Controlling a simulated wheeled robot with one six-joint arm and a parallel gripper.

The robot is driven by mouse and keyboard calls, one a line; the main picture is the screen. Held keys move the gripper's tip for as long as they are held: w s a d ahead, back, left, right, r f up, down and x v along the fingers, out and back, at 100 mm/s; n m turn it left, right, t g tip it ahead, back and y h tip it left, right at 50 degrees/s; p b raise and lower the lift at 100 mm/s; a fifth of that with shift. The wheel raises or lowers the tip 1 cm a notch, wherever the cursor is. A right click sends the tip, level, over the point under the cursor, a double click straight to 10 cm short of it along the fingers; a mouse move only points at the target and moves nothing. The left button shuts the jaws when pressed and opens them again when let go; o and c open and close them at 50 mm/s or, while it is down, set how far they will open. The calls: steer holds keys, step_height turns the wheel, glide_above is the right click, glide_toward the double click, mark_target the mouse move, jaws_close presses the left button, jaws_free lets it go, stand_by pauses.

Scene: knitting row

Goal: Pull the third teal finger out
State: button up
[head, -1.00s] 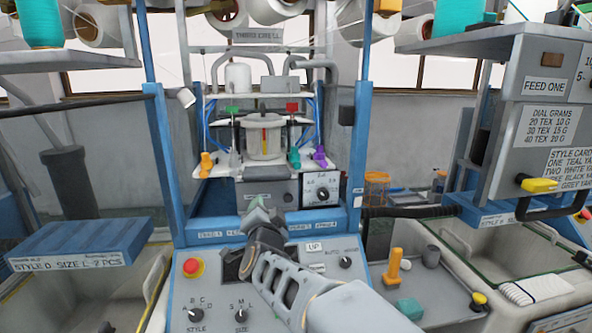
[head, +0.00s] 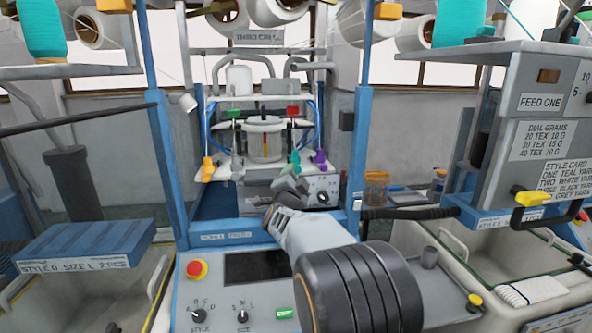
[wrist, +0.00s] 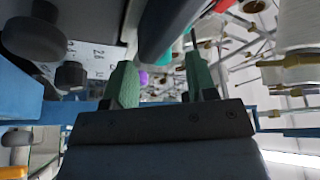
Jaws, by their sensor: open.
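The teal finger (head: 295,157) stands on the right side of the white machine head, just left of the purple finger (head: 320,159). A yellow finger (head: 207,167) stands at the far left. My gripper (head: 292,182) is just below and in front of the teal finger in the head view. In the wrist view, its two green fingertips (wrist: 162,84) are apart with nothing held between them. A sliver of teal (wrist: 167,56) and a purple patch (wrist: 143,79) show beyond the gap. Contact with the teal finger cannot be told.
The white machine plate (head: 262,140) carries red and green clips. A dial box (head: 322,192) sits below the fingers, close to my gripper. Blue uprights (head: 361,120) stand on both sides. The control panel (head: 215,300) is in front, partly hidden by my arm.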

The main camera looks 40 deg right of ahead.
steer(key=shift+x, duration=1.05)
jaws_close()
